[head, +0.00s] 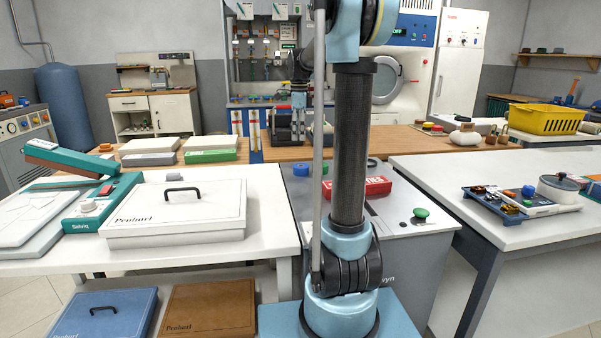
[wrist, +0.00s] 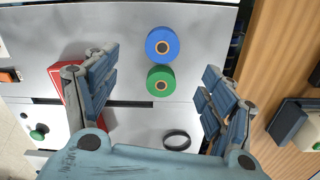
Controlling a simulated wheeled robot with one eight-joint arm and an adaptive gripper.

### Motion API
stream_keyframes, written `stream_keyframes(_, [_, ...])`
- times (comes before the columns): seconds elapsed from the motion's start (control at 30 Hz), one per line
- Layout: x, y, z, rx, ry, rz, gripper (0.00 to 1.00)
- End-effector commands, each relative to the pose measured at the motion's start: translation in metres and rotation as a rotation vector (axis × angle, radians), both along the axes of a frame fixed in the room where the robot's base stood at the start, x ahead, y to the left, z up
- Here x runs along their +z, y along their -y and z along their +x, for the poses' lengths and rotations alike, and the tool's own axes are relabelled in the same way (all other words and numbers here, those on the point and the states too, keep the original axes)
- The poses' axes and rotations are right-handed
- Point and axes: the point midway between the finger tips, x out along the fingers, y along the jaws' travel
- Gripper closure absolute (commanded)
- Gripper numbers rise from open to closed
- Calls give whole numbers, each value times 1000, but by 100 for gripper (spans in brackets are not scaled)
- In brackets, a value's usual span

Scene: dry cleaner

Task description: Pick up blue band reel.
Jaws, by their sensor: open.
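The blue band reel (wrist: 162,47) is a round blue disc with a tan and dark centre, lying flat on a grey metal top. In the head view a blue reel (head: 301,170) shows left of my arm column. My gripper (wrist: 155,68) is open and empty in the wrist view, its two fingers spread wide left and right of the reels. The blue reel lies between and slightly beyond the fingertips in the picture. A similar green reel (wrist: 161,81) lies just below it, close to it.
A black ring (wrist: 177,140) lies below the green reel. A red box (head: 365,187) sits on the same grey cabinet top, near a green button (head: 420,214). A wooden counter (wrist: 269,60) runs along the right in the wrist view. White tables flank the cabinet.

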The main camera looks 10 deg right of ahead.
Motion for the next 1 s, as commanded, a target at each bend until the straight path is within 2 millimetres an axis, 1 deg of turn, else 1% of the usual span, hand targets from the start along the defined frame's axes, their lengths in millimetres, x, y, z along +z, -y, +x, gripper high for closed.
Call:
stream_keyframes(0.03, [-10,0,0,0,0,0,24])
stream_keyframes(0.1, [-22,0,0,0,0,0,24])
stream_keyframes(0.3, [-56,2,0,-1,0,0,24])
stream_keyframes(0.4, [-70,2,0,-1,0,0,24])
stream_keyframes(0.5, [-79,3,0,-2,0,0,24])
stream_keyframes(0.67, [-86,4,0,-2,0,0,24])
stream_keyframes(0.73, [-92,4,2,-3,0,0,24])
stream_keyframes(0.9, [-115,8,7,-3,0,0,24])
stream_keyframes(1.0, [-127,7,7,-3,0,0,24])
